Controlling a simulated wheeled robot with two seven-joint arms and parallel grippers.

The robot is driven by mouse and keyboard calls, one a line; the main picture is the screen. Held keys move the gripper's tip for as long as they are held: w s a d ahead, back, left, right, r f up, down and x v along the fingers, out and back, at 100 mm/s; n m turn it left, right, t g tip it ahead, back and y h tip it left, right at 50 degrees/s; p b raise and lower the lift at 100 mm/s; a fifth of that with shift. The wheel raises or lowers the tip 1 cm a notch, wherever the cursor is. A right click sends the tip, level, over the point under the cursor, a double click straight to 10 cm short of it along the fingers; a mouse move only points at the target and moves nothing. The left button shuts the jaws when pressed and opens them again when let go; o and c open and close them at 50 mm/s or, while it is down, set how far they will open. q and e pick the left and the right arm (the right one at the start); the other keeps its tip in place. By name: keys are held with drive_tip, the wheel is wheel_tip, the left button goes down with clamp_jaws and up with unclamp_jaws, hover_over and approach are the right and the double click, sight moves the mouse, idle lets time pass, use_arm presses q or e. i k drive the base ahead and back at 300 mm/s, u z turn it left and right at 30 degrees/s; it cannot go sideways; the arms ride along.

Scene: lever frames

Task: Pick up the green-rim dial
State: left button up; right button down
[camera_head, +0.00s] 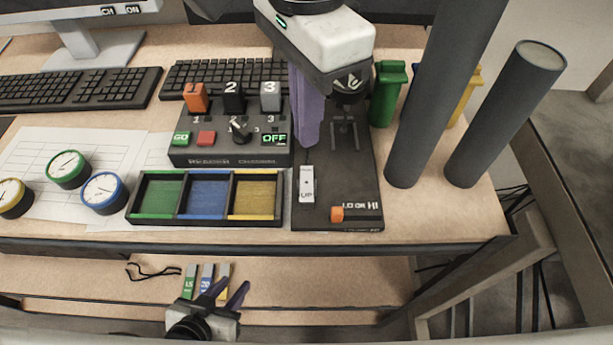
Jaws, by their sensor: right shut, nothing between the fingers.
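The green-rim dial (68,169) lies face up on white paper at the left of the table. A blue-rim dial (104,193) lies beside it to the lower right, and a yellow-rim dial (14,198) to the lower left. My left gripper (237,287) is low at the bottom of the view, below the table's front edge, with its purple fingers apart and empty. My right gripper (307,143) points down over the black control panel, right of the numbered switches, shut and empty. Both grippers are well apart from the green-rim dial.
A tray (206,224) with green, blue and yellow compartments stands right of the dials, empty. Behind it is a switch box (230,158). Keyboards (80,90) and monitors are at the back. Green (387,95) and yellow bins and two grey cylinders (508,112) stand right. Labelled tags (207,277) are below.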

sight(69, 170)
drive_tip(key=k, duration=1)
